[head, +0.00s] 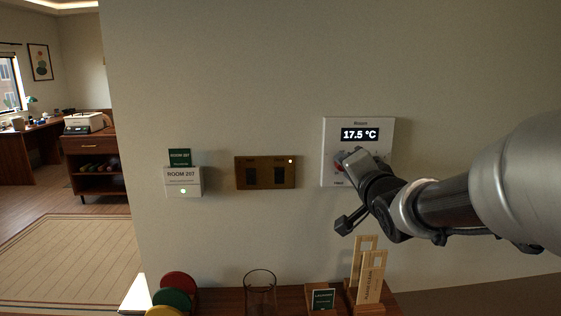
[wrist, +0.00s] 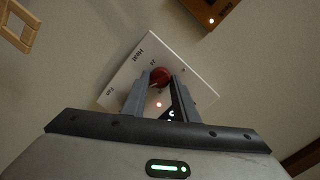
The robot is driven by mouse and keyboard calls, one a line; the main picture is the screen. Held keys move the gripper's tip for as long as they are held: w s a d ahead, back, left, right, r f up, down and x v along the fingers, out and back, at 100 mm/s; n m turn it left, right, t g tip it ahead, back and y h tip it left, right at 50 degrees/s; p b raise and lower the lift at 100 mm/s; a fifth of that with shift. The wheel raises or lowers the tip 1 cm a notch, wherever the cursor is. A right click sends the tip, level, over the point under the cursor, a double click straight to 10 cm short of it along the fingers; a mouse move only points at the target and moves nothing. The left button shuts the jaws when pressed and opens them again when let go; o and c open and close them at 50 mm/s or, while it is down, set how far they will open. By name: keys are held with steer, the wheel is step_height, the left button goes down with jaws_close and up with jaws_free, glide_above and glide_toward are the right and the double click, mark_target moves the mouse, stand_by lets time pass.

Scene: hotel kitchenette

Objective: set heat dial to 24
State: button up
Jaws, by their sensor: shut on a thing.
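The white thermostat panel (head: 382,128) is on the wall at the right of the head view, its display (head: 360,135) reading 17.5 °C. It also shows tilted in the wrist view (wrist: 128,68). A red round dial (wrist: 160,76) sits on the panel between my fingertips. My gripper (head: 352,162) reaches the panel's lower half from the right and is shut on the dial (wrist: 160,84). In the head view my gripper hides most of the dial. The dial's markings are too small to read fully.
Left of the panel are a brass switch plate (head: 265,173) and a Room 207 card holder (head: 183,182). Below stand a glass (head: 260,291), coloured discs (head: 174,298), a small green sign (head: 323,298) and wooden tags in a holder (head: 371,278).

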steer(key=m, duration=0.8)
steer(key=m+t+y+p, duration=0.1)
steer(key=m, duration=0.7)
steer(key=shift+d+t, duration=0.1)
steer(key=shift+t, duration=0.2)
steer(key=shift+m, duration=0.4)
steer(key=o, duration=1)
steer(key=shift+w, duration=0.1)
steer(key=shift+f, duration=0.1)
steer(key=shift+f, duration=0.1)
steer(key=s+b, duration=0.2)
steer(key=s, duration=0.3)
steer(key=s+d+b, duration=0.1)
steer(key=s+b, duration=0.2)
steer(key=s, duration=0.3)
steer(key=s+b, duration=0.3)
steer(key=s, duration=0.3)
steer(key=shift+s+d+f, duration=0.2)
steer(key=shift+d+f, duration=0.1)
steer(key=shift+d, duration=0.1)
